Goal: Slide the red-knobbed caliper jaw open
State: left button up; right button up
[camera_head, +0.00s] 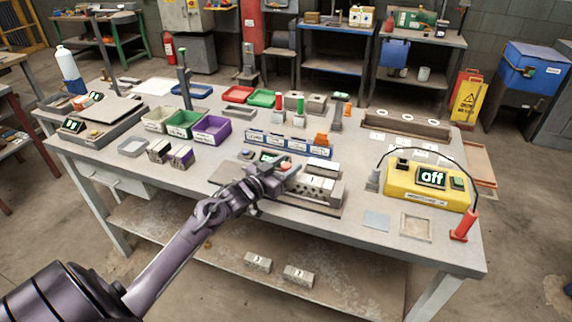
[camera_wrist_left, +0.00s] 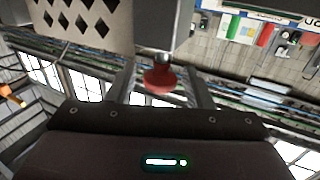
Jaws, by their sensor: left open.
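The red knob (camera_wrist_left: 160,80) hangs from a short metal stem under a dark grey jaw block (camera_wrist_left: 154,24) in the left wrist view. My left gripper (camera_wrist_left: 163,88) is open, with one finger on each side of the knob and what looks like a gap at both. In the head view my left gripper (camera_head: 280,172) is at the left end of the caliper fixture, and the knob (camera_head: 287,167) shows only as a small red spot by the fingers. A light hollow brick (camera_head: 314,185) with dark holes lies in the fixture; it also shows in the wrist view (camera_wrist_left: 90,22).
A yellow tester (camera_head: 428,184) reading "off" stands to the right, with a cable to a red probe (camera_head: 464,226). Blue labelled bins (camera_head: 290,142) stand behind the fixture. Purple (camera_head: 211,128) and green bins stand to the left. The table's front edge is close.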

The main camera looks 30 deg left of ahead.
pick_arm(q)
jog(key=shift+c, duration=0.5)
grip_shut()
jog(key=a, duration=0.2)
jog(key=s+a, duration=0.1)
jog(key=a, duration=0.2)
jog(key=shift+s+a, duration=0.15)
jog(key=shift+a, duration=0.15)
jog(key=shift+o, duration=0.5)
grip_release()
jog(key=shift+d, duration=0.1)
jog(key=s, duration=0.4)
jog(key=s+a, duration=0.1)
jog(key=s, duration=0.1)
jog(key=shift+s+f, duration=0.1)
jog(key=shift+s, duration=0.15)
jog(key=shift+s+a+b, duration=0.1)
jog(key=shift+s+b, duration=0.2)
jog(key=shift+s, duration=0.35)
